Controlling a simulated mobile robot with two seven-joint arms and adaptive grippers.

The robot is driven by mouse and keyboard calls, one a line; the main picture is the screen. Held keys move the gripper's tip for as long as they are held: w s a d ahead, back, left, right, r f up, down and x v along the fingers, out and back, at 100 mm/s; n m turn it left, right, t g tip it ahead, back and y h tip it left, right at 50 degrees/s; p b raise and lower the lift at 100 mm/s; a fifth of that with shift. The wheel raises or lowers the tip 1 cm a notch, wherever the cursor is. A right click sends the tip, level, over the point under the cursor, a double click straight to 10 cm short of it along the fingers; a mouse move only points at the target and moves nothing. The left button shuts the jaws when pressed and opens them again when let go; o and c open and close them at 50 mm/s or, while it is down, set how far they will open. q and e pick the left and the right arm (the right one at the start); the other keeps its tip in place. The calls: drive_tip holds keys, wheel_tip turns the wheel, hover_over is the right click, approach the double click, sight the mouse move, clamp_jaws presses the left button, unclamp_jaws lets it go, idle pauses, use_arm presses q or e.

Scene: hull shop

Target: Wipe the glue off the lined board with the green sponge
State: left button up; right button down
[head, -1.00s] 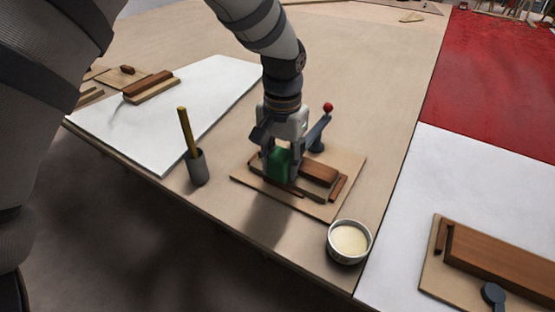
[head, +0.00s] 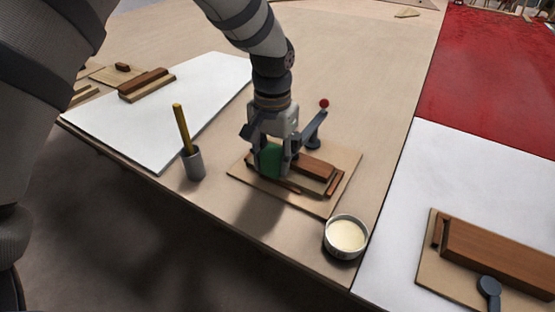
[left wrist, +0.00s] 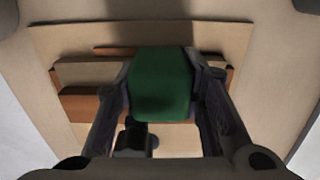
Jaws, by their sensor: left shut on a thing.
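My left gripper (head: 269,168) is shut on the green sponge (head: 270,159), which sits between its two fingers low over a tan board with brown wooden strips (head: 305,202). The left wrist view also shows the sponge (left wrist: 162,85) in front of the board (left wrist: 60,38), covering its middle. The head view does not show clearly whether the sponge touches the board. I cannot make out any glue on the visible part of the board. My right gripper is not in view.
A clamp with a red knob (head: 324,104) stands at the board's back edge. A bowl of cream-coloured stuff (head: 346,236) is in front to the right. A grey cup (head: 194,164) with a yellow-handled tool stands left. Another wooden fixture (head: 500,255) lies at right.

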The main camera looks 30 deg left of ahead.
sight(252, 163)
use_arm(q)
drive_tip(key=shift+w+a+f, duration=0.1)
drive_tip(key=shift+a, duration=2.8)
drive_tip(key=shift+d, duration=1.2)
drive_tip(key=shift+s+d+p, duration=0.2)
drive_tip(key=shift+d+p, duration=0.2)
drive_tip(key=shift+d, duration=1.95)
drive_tip(key=shift+w+a+f, duration=0.1)
drive_tip(key=shift+a, duration=1)
drive_tip(key=shift+w+a+r, duration=0.1)
drive_tip(key=shift+a, duration=1.1)
drive_tip(key=shift+w+a+r, duration=0.1)
drive_tip(key=shift+a, duration=1.1)
drive_tip(key=shift+d, duration=0.75)
drive_tip(key=shift+s+d+f, duration=0.1)
drive_tip(key=shift+s+d, duration=0.05)
drive_tip(key=shift+d, duration=0.6)
drive_tip(key=shift+s+d+f, duration=0.1)
drive_tip(key=shift+d, duration=0.65)
drive_tip(key=shift+s+d, duration=0.15)
drive_tip(key=shift+d, duration=1.25)
drive_tip(key=shift+r, duration=3.6)
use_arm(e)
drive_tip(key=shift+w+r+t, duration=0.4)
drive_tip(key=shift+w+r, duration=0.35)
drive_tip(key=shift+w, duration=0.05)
